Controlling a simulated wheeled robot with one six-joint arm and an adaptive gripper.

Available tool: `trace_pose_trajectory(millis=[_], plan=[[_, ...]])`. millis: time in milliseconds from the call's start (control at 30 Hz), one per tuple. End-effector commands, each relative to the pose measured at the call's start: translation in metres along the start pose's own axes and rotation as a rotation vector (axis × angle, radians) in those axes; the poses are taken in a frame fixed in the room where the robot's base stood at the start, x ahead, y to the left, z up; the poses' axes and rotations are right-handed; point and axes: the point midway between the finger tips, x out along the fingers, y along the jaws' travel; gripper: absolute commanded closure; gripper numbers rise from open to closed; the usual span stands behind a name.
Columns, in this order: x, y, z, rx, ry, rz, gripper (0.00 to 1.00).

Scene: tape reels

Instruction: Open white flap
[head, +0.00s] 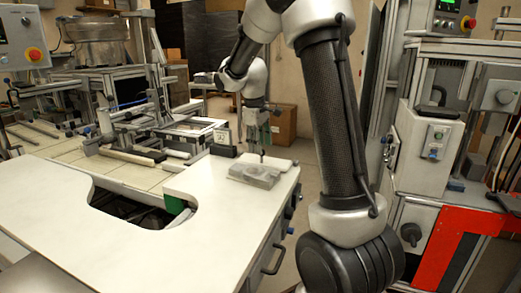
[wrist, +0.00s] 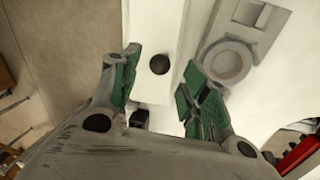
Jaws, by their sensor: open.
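The white flap (wrist: 150,22) is a narrow, flat white panel in the wrist view, with a round black knob (wrist: 160,64) on it. In the head view the white flap (head: 281,163) lies flat at the far right corner of the white worktop. My gripper (wrist: 162,60) is open, with one green-padded finger on each side of the knob. I cannot tell whether the fingers touch the panel. In the head view my gripper (head: 263,142) points down over the flap, and the knob is hard to make out there.
A grey block with a round ring recess (wrist: 226,64) lies right beside the flap; it also shows in the head view (head: 255,175). The white worktop (head: 215,225) has a cut-out (head: 130,208) at its front. A cardboard box (head: 284,124) stands behind. Machine cabinets (head: 430,145) stand at right.

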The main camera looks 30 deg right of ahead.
Motion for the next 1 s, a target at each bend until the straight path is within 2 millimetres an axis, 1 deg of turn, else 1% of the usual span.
trace_pose_trajectory(millis=[33, 100, 200, 500, 667, 700, 767, 1000], plan=[[0.008, 0.000, 0.000, 0.000, -0.001, -0.001, 0.55], [0.016, 0.000, 0.000, 0.001, -0.001, -0.001, 0.55], [0.024, 0.000, 0.000, 0.002, 0.000, -0.001, 0.55], [0.026, 0.000, 0.000, 0.002, 0.002, 0.000, 0.55], [0.026, 0.000, 0.000, 0.002, 0.002, 0.000, 0.84], [0.026, 0.000, 0.000, 0.002, 0.002, 0.000, 0.91], [0.026, 0.000, 0.000, 0.002, 0.002, 0.000, 1.00], [0.025, -0.001, -0.001, 0.001, 0.000, -0.004, 1.00]])
